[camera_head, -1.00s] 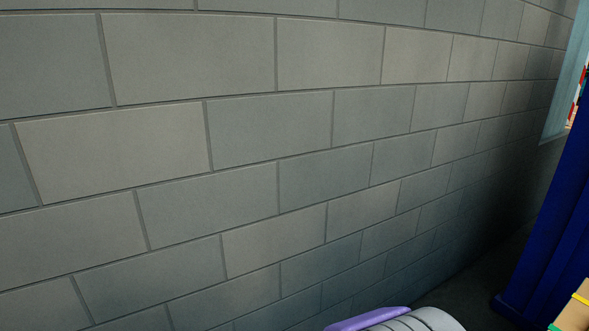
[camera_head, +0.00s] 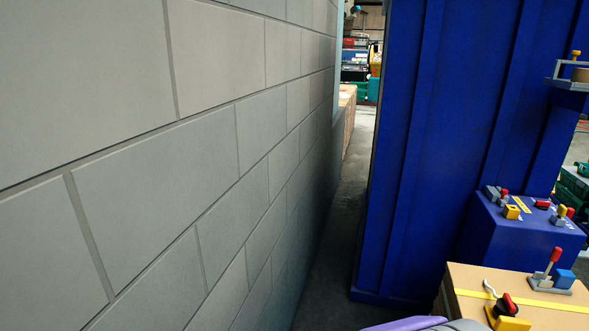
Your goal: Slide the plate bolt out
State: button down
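I cannot pick out the plate bolt for certain. Small fittings sit on a blue box (camera_head: 478,243) at the right: a grey piece with a red end (camera_head: 496,195), a yellow block (camera_head: 511,212), and red and yellow pieces near its right side. A tan box (camera_head: 470,280) in front carries a red-handled lever (camera_head: 553,263) on a grey base, a blue block (camera_head: 564,279) and a red-and-black knob (camera_head: 506,306) at the picture's lower edge. My gripper is not in view.
A grey block wall (camera_head: 150,180) fills the left. A tall blue panel (camera_head: 450,130) stands right of it, with a narrow floor gap (camera_head: 340,240) between. A small shelf (camera_head: 570,84) is at the upper right. Shelves with coloured goods (camera_head: 358,65) show far back.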

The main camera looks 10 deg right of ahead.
aim_at(501, 201)
jog(key=i+l+z, duration=0.1)
jog(key=i+z, duration=0.2)
jog(key=i, duration=0.3)
jog(key=i+z, duration=0.3)
jog(key=i, duration=0.35)
jog(key=i+j+z, duration=0.3)
jog(key=i, duration=0.3)
jog(key=i+z, duration=0.3)
jog(key=i, duration=0.45)
jog(key=i+j+z, duration=0.1)
jog(key=i+z, duration=0.2)
jog(key=i, duration=0.45)
